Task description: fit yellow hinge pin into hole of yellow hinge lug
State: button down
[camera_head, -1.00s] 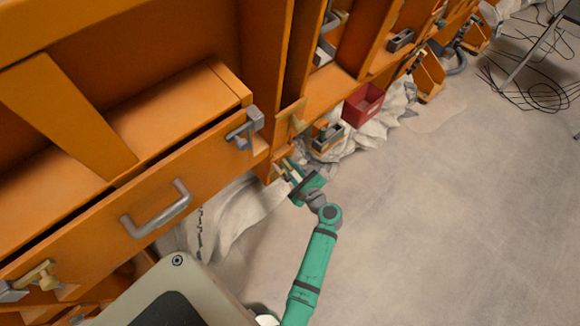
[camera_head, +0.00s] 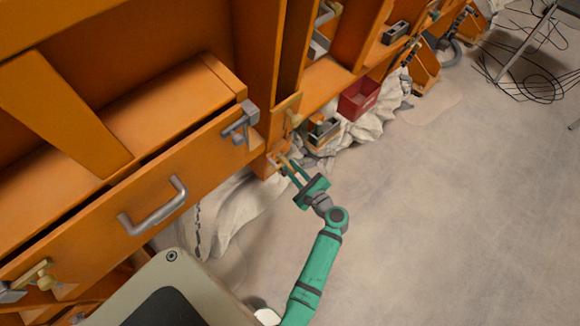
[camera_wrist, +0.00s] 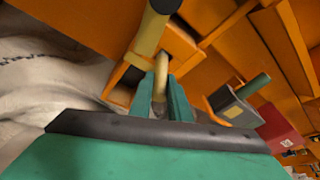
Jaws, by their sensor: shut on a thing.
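My gripper (camera_head: 290,168) is low in front of the orange cabinet's post. In the wrist view, my gripper (camera_wrist: 161,78) is shut on a slim yellow pin (camera_wrist: 160,68), taken as the hinge pin. The pin's far end points at the orange woodwork; I cannot tell whether it touches anything. A thicker yellow cylinder with a dark tip (camera_wrist: 149,32) stands just beyond it, beside an orange block. In the head view, a small yellow fitting (camera_head: 294,118) is on the post above my gripper. The lug's hole cannot be made out in either view.
An open drawer with a grey handle (camera_head: 158,207) juts out at left. A red bin (camera_head: 359,98) and a grey-and-orange holder (camera_head: 322,132) stand to the right of my gripper. White cloth (camera_head: 225,210) lies below.

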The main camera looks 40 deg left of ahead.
jog(key=shift+s+d+f, duration=0.15)
jog(key=shift+d+f, duration=0.05)
jog(key=shift+d, duration=1)
jog(key=shift+s+d+f, duration=0.1)
jog(key=shift+d+f, duration=0.1)
jog(key=shift+d, duration=1)
jog(key=shift+w+a, duration=0.15)
jog(key=shift+w+a+r, duration=0.15)
jog(key=shift+w+a, duration=0.05)
jog(key=shift+a, duration=0.55)
jog(key=shift+s+a, duration=0.2)
jog(key=shift+s, duration=0.05)
dwell(0.6)
jog(key=shift+w+a+r, duration=0.15)
jog(key=shift+a, duration=0.45)
jog(key=shift+w+a+r, duration=0.1)
jog(key=shift+a, duration=0.45)
jog(key=shift+a, duration=0.1)
